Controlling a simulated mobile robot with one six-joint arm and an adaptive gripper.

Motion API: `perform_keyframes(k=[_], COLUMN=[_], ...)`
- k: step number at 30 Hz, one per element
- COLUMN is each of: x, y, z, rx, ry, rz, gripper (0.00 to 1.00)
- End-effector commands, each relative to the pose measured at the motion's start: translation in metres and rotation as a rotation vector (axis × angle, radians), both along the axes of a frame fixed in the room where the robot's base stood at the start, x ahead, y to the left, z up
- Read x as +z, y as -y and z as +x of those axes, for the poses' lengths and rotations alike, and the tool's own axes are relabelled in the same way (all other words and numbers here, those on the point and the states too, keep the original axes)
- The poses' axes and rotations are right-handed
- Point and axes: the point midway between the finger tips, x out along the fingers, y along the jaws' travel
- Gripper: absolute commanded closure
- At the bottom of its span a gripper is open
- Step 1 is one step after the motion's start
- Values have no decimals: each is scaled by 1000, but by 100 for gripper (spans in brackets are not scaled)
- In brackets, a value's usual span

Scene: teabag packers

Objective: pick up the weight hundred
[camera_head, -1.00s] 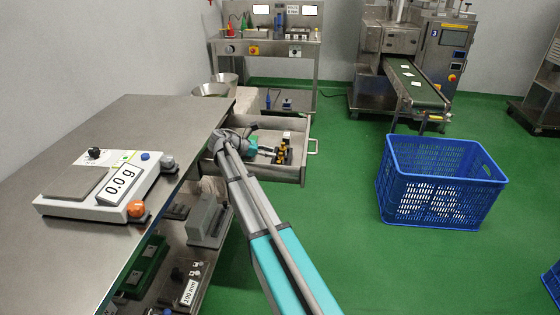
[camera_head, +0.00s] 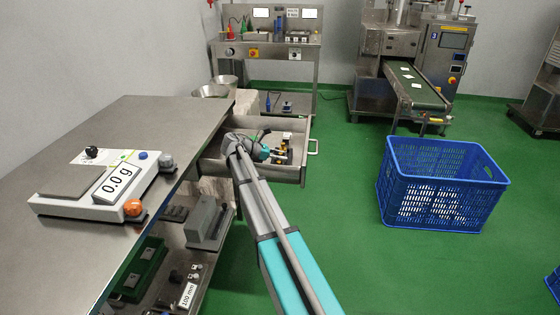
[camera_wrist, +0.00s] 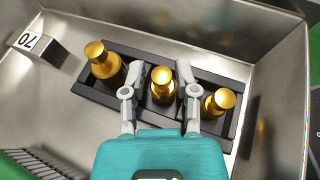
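Three brass weights of different sizes stand in a black holder (camera_wrist: 212,145) inside the open metal drawer (camera_wrist: 225,25). The largest weight (camera_wrist: 103,63) is on the left, a middle one (camera_wrist: 162,85) in the centre and another (camera_wrist: 219,101) on the right. No value can be read on any of them, so I cannot tell which is the hundred. My gripper (camera_wrist: 159,67) is open, one finger on each side of the middle weight, with small gaps visible. In the head view my gripper (camera_head: 270,152) is low inside the drawer, partly hiding the holder.
A small block marked 70 (camera_wrist: 38,48) lies at the drawer's left. The drawer walls (camera_head: 303,165) surround my gripper closely. A scale reading 0.0 g (camera_head: 75,195) sits on the steel table (camera_head: 150,120). A blue crate (camera_head: 440,190) stands on the floor at right.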

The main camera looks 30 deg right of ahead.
Motion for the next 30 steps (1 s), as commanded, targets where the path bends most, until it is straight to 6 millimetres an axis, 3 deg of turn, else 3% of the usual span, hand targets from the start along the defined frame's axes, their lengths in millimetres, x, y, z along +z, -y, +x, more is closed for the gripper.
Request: perform_keyframes(k=[2,9,30], x=[0,0,9], y=[0,0,0], z=[0,0,0], rx=[0,0,0], ry=[0,0,0], rz=[0,1,1], gripper=[61,100,100])
